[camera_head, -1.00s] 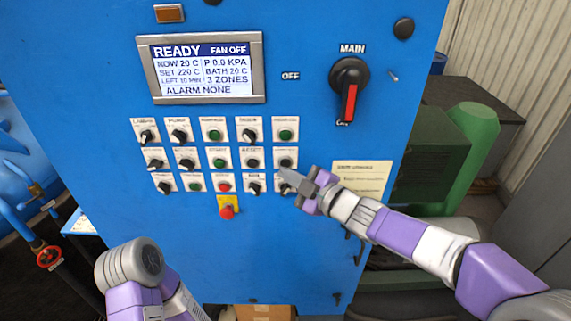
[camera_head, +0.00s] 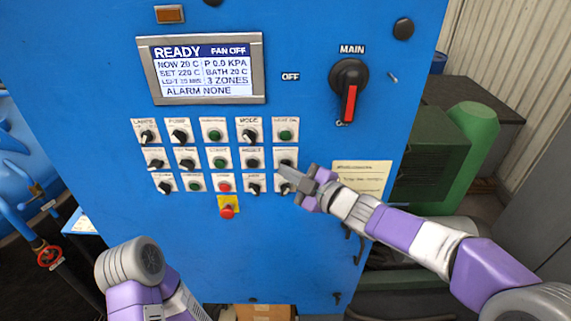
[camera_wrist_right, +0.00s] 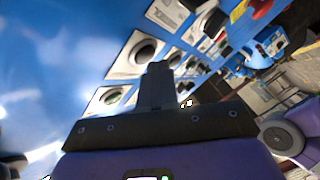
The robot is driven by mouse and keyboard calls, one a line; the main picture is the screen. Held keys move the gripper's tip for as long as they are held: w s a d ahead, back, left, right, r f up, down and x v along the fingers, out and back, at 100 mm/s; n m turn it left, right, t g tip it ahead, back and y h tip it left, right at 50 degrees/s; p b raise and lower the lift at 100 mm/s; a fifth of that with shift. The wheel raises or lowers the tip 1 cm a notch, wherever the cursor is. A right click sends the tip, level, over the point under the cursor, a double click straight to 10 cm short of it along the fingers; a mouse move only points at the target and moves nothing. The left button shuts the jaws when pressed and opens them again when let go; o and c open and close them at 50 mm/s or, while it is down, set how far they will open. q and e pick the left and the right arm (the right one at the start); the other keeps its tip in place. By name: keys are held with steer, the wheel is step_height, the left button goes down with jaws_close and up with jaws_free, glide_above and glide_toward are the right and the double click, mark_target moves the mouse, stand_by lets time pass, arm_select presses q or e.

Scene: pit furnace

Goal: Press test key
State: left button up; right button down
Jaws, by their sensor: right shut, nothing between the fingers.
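The blue control panel (camera_head: 300,235) carries a grid of black and green keys and knobs on small white label plates. The label of a test key is too small to read with certainty. My right gripper (camera_head: 288,174) is shut and empty at the right end of the grid's lower rows, and it partly covers the plates there. In the right wrist view, its closed fingers (camera_wrist_right: 158,72) point at the panel, near dark round keys on white plates (camera_wrist_right: 140,53). Contact with a key cannot be told. My left arm shows at the lower left; its gripper is out of view.
A display (camera_head: 202,68) reads READY, FAN OFF, ALARM NONE. A red button on a yellow plate (camera_head: 227,211) sits below the grid. The black MAIN switch with a red handle (camera_head: 349,90) is at upper right. A paper notice (camera_head: 362,177) is right of my gripper.

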steer(key=shift+w, duration=0.45)
stand_by(0.3)
steer(key=shift+s, duration=0.85)
steer(key=shift+b, duration=0.3)
steer(key=s+b, duration=0.1)
steer(key=s, duration=0.4)
steer(key=shift+b, duration=0.35)
